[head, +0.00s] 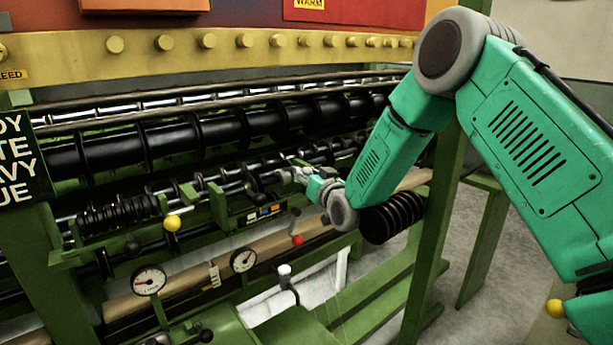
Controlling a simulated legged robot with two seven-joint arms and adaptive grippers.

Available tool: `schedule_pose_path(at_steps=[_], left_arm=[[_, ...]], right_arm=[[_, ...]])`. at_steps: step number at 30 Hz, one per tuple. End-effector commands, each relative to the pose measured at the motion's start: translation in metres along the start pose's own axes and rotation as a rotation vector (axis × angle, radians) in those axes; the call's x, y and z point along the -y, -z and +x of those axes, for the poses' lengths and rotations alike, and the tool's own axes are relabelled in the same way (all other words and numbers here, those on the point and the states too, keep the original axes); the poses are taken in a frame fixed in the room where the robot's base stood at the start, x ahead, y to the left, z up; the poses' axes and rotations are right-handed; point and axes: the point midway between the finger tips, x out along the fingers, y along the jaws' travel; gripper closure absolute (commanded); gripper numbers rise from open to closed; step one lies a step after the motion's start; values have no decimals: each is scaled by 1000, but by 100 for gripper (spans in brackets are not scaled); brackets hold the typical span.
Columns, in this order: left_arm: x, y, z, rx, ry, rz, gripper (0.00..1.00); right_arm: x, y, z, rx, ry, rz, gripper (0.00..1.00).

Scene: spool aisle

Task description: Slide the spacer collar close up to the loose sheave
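My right arm comes in from the right, and its small grey gripper (287,170) is at the shaft (225,178) in the middle of the machine. The fingers are too small and cluttered to show whether they are open or shut, or whether they touch anything. Dark round parts (262,182) sit on the shaft just left of the gripper. I cannot tell which of these is the spacer collar and which is the loose sheave. My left gripper is out of view.
A dark coil (118,215) sits at the shaft's left end, near a yellow knob (172,223). A thick black roller (230,130) runs behind. Green brackets (218,205) stand close left of the gripper. Two gauges (149,280) and a red knob (297,240) are lower down.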

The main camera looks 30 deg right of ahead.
Motion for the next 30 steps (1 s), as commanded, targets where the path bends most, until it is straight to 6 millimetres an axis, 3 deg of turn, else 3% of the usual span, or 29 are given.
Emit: schedule_pose_path(at_steps=[4, 11, 12, 13, 30], left_arm=[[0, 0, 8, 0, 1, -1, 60], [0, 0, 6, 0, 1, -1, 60], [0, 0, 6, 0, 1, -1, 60], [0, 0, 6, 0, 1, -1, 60], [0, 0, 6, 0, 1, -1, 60]], right_arm=[[6, -7, -3, 11, 3, -3, 100], [1, -5, -2, 9, 1, 2, 100], [0, -4, -2, 8, 1, 2, 63], [0, -4, -2, 8, 1, 2, 52], [4, -4, -2, 8, 2, -1, 51]])
